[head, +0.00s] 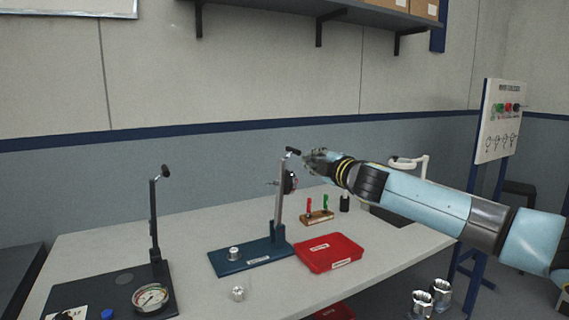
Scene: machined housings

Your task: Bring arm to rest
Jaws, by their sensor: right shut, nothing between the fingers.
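My right arm (425,197) comes in from the right edge and reaches left over the table's back right part. Its gripper (308,158) is small in the view, shut and empty, close to the top of a metal post on a blue stand (255,257). I cannot tell whether it touches the post's black handle (293,151). A dark round gauge (290,182) is on the post below the gripper. My left gripper is not in view.
On the table (205,285) are a red tray (329,252), a small rack (318,217) with red and green items, a metal housing (238,293) and a black stand (155,225) with a dial gauge (150,297). More housings (421,303) show lower right. A shelf (350,12) hangs above.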

